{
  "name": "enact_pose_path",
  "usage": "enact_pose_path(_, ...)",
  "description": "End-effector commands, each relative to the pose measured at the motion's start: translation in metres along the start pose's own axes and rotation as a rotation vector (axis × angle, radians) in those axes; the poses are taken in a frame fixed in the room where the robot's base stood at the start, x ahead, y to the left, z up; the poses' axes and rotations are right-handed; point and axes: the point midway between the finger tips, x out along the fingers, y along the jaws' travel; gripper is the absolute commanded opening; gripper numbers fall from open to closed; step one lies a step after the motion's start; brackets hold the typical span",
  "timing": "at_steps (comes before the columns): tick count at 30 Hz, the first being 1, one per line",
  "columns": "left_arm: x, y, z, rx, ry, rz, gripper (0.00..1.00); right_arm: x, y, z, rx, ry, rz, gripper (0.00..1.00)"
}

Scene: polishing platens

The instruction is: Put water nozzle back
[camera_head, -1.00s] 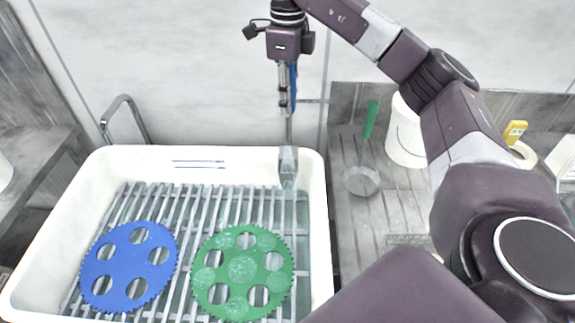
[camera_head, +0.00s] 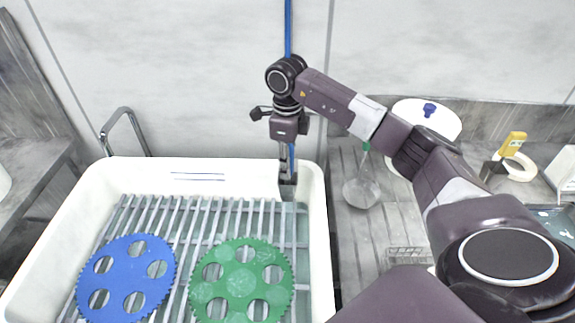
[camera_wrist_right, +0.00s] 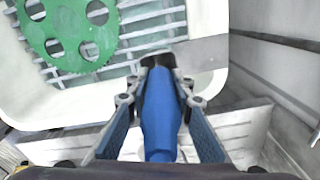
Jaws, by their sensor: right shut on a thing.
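My right gripper (camera_head: 288,190) is shut on the blue water nozzle (camera_wrist_right: 160,115), above the back right corner of the white basin (camera_head: 319,250). In the right wrist view the nozzle lies between the fingers, its dark tip (camera_wrist_right: 158,62) pointing to the basin. In the head view only a thin blue strip of it (camera_head: 291,155) shows beside the fingers. A blue hose (camera_head: 288,28) rises above the wrist. A blue toothed platen (camera_head: 126,282) and a green one (camera_head: 241,284) lie on the basin's rack. My left gripper is out of view.
A metal tap (camera_head: 124,128) stands behind the basin's left side. On the grey counter to the right are a clear flask (camera_head: 362,190), a white container (camera_head: 440,113) with a blue knob and a yellow-handled tool (camera_head: 513,143). My right arm spans above this counter.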

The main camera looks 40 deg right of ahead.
Motion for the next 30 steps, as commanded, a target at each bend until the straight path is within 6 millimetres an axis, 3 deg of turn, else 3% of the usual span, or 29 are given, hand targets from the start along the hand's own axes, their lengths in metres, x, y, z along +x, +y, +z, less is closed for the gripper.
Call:
enact_pose_path(12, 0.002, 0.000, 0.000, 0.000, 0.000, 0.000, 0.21, 0.010, 0.000, 0.000, 0.001, -0.002, -0.001, 0.00)
enact_pose_path(13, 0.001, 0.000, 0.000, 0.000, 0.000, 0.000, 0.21, 0.010, 0.000, 0.000, 0.001, -0.001, -0.001, 0.23)
enact_pose_path(17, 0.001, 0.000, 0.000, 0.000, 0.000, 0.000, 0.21, 0.009, 0.000, 0.000, 0.001, -0.001, -0.001, 0.38)
enact_pose_path(25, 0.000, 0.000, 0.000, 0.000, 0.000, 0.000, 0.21, 0.009, 0.000, 0.000, 0.001, -0.001, -0.001, 0.39)
enact_pose_path(30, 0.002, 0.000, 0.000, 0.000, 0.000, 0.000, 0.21, -0.003, -0.001, 0.001, 0.001, -0.005, -0.003, 0.39)
